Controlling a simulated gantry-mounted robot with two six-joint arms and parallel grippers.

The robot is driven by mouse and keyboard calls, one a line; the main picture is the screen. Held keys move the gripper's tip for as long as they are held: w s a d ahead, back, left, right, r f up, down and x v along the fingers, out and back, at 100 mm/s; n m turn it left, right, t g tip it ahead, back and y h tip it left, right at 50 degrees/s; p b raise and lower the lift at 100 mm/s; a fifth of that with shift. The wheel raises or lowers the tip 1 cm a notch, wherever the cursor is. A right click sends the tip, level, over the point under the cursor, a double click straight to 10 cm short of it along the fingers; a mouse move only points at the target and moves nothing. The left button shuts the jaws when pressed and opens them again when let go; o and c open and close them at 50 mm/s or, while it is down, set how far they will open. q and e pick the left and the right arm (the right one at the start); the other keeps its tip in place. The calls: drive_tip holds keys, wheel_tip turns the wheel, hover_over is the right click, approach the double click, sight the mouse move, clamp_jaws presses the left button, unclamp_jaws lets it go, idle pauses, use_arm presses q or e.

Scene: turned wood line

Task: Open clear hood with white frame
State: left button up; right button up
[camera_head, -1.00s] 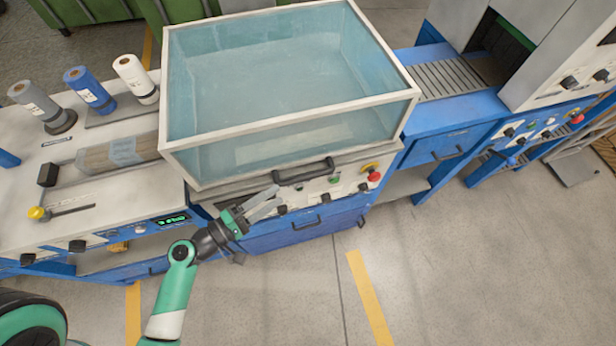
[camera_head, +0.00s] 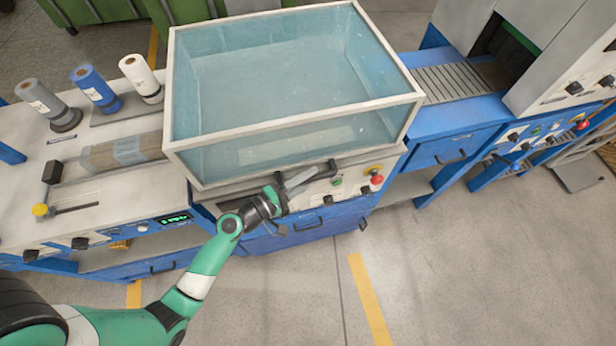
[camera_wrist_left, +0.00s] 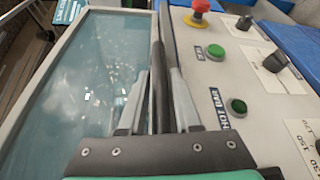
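The clear hood with white frame (camera_head: 290,128) sits down on the blue machine, with bluish see-through panels. Its dark bar handle (camera_head: 331,168) runs along the hood's front lower edge and is partly hidden by my left gripper (camera_head: 300,183). In the left wrist view, the handle (camera_wrist_left: 157,85) runs lengthwise between the two grey fingers of my left gripper (camera_wrist_left: 158,92), one on each side. The fingers look spread, with narrow gaps beside the bar. The hood's panel (camera_wrist_left: 95,85) fills the left of that view. My right gripper is not in view.
A control panel with a red knob (camera_head: 376,179) and a green button (camera_wrist_left: 215,51) lies close beside the handle. Rolls of film, including a blue one (camera_head: 95,90), stand at left. A roller conveyor (camera_head: 455,82) is at right. The floor in front is clear.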

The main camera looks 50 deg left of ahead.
use_arm(q)
clamp_jaws()
idle(1.1)
